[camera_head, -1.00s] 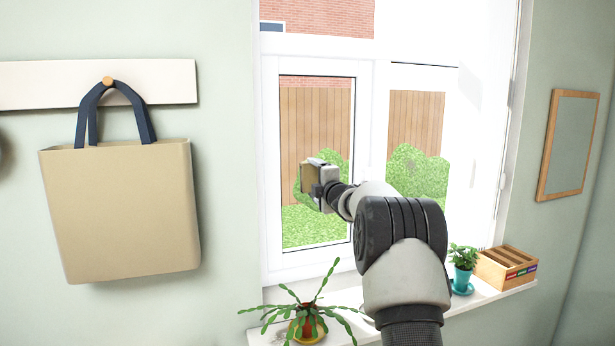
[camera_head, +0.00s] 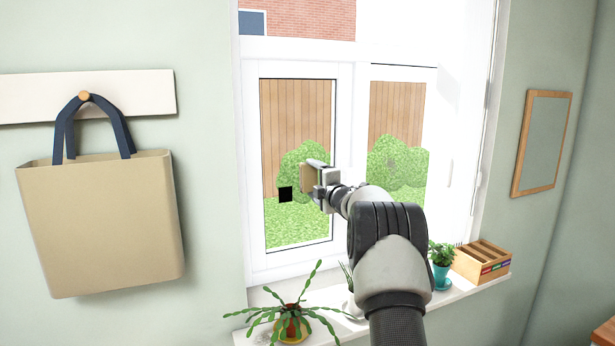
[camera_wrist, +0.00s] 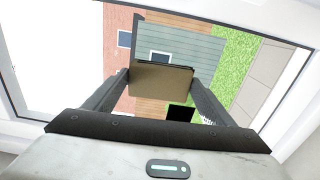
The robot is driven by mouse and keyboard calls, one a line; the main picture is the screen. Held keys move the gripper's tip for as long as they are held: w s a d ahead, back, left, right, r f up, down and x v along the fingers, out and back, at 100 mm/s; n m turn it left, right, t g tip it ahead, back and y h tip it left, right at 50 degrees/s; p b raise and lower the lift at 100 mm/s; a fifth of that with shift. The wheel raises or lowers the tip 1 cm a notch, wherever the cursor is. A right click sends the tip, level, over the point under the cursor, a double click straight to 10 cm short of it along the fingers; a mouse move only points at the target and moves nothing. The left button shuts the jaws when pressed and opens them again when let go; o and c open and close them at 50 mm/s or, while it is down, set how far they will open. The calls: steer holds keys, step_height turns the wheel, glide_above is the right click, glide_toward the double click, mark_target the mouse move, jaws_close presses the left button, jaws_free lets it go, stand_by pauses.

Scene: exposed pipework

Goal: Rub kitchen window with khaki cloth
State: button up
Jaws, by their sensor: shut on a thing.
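The kitchen window (camera_head: 250,170) is white-framed and closed on its left sash, with a glass pane (camera_head: 297,120) showing fence and grass behind. My gripper (camera_head: 320,182) is in front of the lower right part of this pane. It is shut on the khaki cloth (camera_head: 307,178), a flat tan block-like pad facing the glass. In the wrist view the cloth (camera_wrist: 160,79) sits between both fingers. I cannot tell whether it touches the glass. A small black square (camera_head: 286,194) shows on the pane left of the cloth, and in the wrist view just below it (camera_wrist: 181,113).
The white sill (camera_head: 330,297) holds a trailing plant (camera_head: 291,322) below the pane, a small teal-potted plant (camera_head: 441,262) and a wooden box (camera_head: 483,262) at the right. A tan bag (camera_head: 100,225) hangs left; a wood-framed mirror (camera_head: 541,143) hangs right.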

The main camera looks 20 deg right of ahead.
steer(key=shift+d, duration=0.45)
steer(key=shift+s+f+b, duration=0.2)
steer(key=shift+b, duration=0.3)
steer(key=shift+s+b, duration=0.4)
steer(key=shift+b, duration=0.05)
steer(key=shift+s+r+b, duration=0.2)
steer(key=shift+s+b, duration=1.5)
steer(key=shift+s, duration=0.65)
